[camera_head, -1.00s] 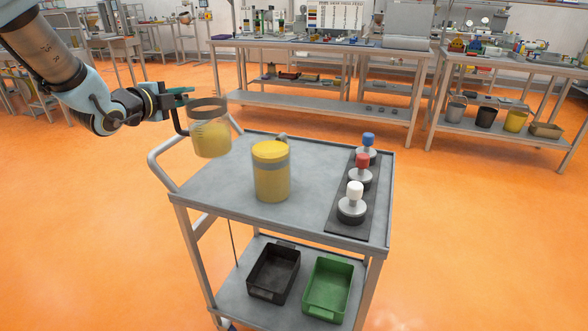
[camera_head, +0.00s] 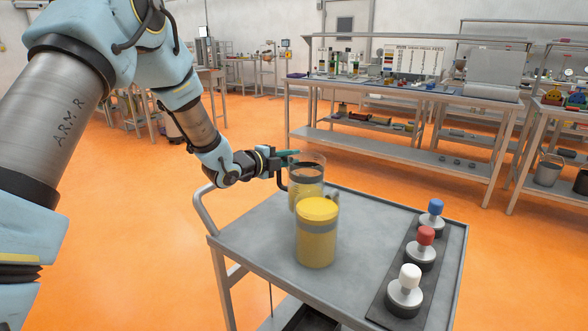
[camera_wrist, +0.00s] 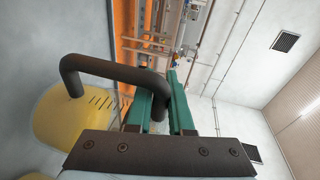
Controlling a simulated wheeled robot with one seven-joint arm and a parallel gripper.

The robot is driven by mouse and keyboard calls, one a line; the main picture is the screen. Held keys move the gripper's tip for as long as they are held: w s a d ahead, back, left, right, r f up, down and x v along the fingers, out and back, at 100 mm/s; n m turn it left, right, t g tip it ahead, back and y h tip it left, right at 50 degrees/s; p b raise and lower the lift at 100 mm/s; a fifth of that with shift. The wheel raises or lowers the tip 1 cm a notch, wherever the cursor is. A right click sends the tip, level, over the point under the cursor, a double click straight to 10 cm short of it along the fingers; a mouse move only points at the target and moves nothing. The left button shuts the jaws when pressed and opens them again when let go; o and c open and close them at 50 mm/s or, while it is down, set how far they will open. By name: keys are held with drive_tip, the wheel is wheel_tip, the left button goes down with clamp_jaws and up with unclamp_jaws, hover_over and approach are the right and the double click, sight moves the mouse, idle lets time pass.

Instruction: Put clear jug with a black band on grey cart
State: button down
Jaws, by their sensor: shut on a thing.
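The clear jug with a black band (camera_head: 306,172) holds yellow contents and is over the back left part of the grey cart (camera_head: 371,217). It looks upright. Its lower part is hidden by a yellow jar, so I cannot tell if it touches the cart top. My gripper (camera_head: 284,160) comes from the left and is shut on the jug's dark handle. In the wrist view the handle (camera_wrist: 110,67) runs to between the green fingers of my gripper (camera_wrist: 161,105), with yellow of the jug at the left.
The yellow-lidded jar (camera_head: 317,238) stands on the cart right in front of the jug. A dark strip with blue, red and white knobs (camera_head: 425,240) lies along the cart's right side. The middle of the cart top is bare. A workbench (camera_head: 400,90) stands behind.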

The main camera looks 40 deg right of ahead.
drive_tip(key=shift+f+p, duration=0.3)
drive_tip(key=shift+f, duration=1.35)
drive_tip(key=c, duration=0.8)
unclamp_jaws()
drive_tip(key=b+v, duration=0.3)
drive_tip(key=v, duration=0.9)
drive_tip(key=shift+a, duration=0.1)
